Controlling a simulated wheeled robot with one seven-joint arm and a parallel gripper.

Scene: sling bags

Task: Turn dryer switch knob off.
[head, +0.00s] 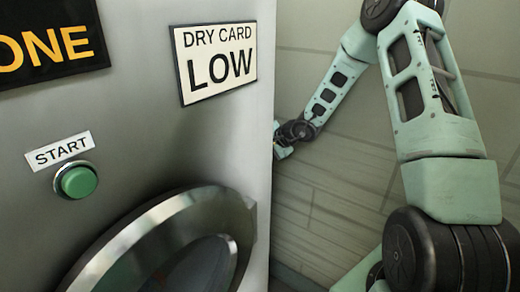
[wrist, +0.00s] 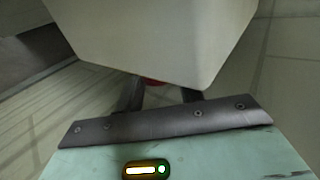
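The dryer (head: 140,130) fills the left of the head view, with its grey front panel. My gripper (head: 282,148) is at the dryer's right edge in the head view, partly hidden behind it. In the wrist view, my gripper (wrist: 163,95) has its two dark fingers apart, with their tips partly hidden by a pale box-shaped body (wrist: 155,40) in front. A small red part (wrist: 154,82) shows between the fingers, under the lower edge of the pale body. It may be the switch knob; most of it is hidden, and I cannot tell whether the fingers touch it.
The dryer front carries a green start button (head: 77,181), a "DRY CARD LOW" sign (head: 217,62) and a round door (head: 165,240). A pale panelled wall (head: 335,170) stands behind my arm.

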